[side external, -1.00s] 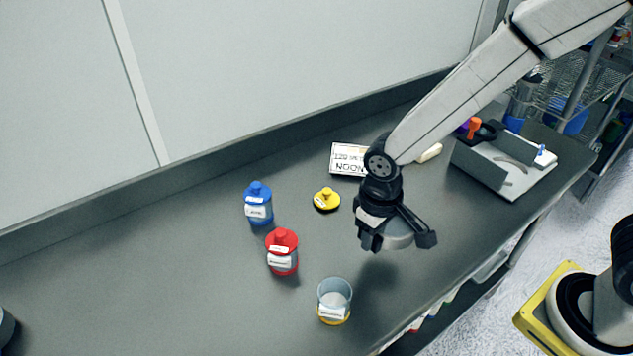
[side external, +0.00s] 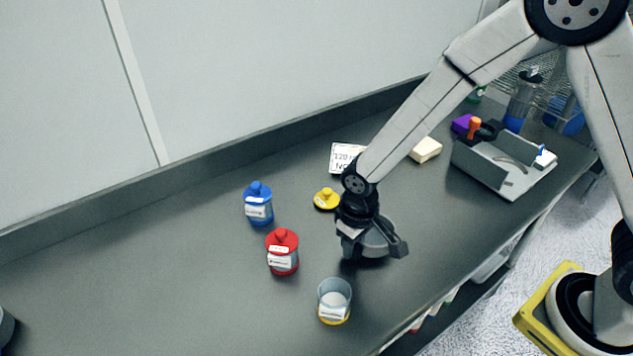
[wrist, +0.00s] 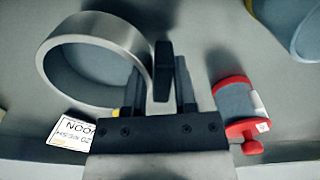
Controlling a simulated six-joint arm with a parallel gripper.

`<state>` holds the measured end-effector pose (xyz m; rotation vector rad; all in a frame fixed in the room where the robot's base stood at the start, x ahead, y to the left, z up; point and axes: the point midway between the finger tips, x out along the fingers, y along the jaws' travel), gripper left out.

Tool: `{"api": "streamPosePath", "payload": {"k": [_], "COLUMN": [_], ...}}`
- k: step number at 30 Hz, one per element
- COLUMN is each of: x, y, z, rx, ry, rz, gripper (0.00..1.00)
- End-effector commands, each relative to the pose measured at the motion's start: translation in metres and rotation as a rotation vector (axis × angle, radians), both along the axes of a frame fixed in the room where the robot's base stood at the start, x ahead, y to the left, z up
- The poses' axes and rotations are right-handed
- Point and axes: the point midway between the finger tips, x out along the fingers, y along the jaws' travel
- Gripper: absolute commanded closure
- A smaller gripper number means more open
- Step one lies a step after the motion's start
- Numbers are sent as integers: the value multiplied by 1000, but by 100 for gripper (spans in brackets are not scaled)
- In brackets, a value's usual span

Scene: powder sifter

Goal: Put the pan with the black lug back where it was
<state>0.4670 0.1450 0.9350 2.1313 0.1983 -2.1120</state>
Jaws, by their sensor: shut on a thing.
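My gripper (side external: 350,247) is shut on a round, shallow grey metal pan (side external: 376,240), gripping it at its side. In the wrist view the pan (wrist: 97,27) is an open ring to the left of the fingers (wrist: 160,88). A black upright piece between the fingers meets the pan's rim; it looks like the black lug. The pan is low over the bench; I cannot tell whether it touches. My wrist hides part of it in the side view.
A red-lidded jar (side external: 282,258), a blue-lidded jar (side external: 258,208) and a clear cup with a yellow base (side external: 334,303) stand to the left and front. A yellow lid (side external: 326,199) and a white sign (side external: 345,157) lie behind. A grey open tray (side external: 490,172) is at the right.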

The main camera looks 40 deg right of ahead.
Motion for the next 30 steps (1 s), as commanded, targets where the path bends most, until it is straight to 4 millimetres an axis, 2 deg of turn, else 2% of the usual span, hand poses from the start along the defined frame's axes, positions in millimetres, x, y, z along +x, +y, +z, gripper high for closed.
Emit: {"api": "streamPosePath", "payload": {"k": [6, 20, 21, 23, 24, 30], "x": [0, 0, 0, 0, 0, 0], "y": [0, 0, 0, 0, 0, 0], "z": [-18, -22, -23, -22, -22, -22], "rx": [0, 0, 0, 0, 0, 0], "ry": [1, 0, -1, -1, -1, -1], "rz": [0, 0, 0, 0, 0, 0], "gripper": [100, 100, 62, 43, 31, 30]}}
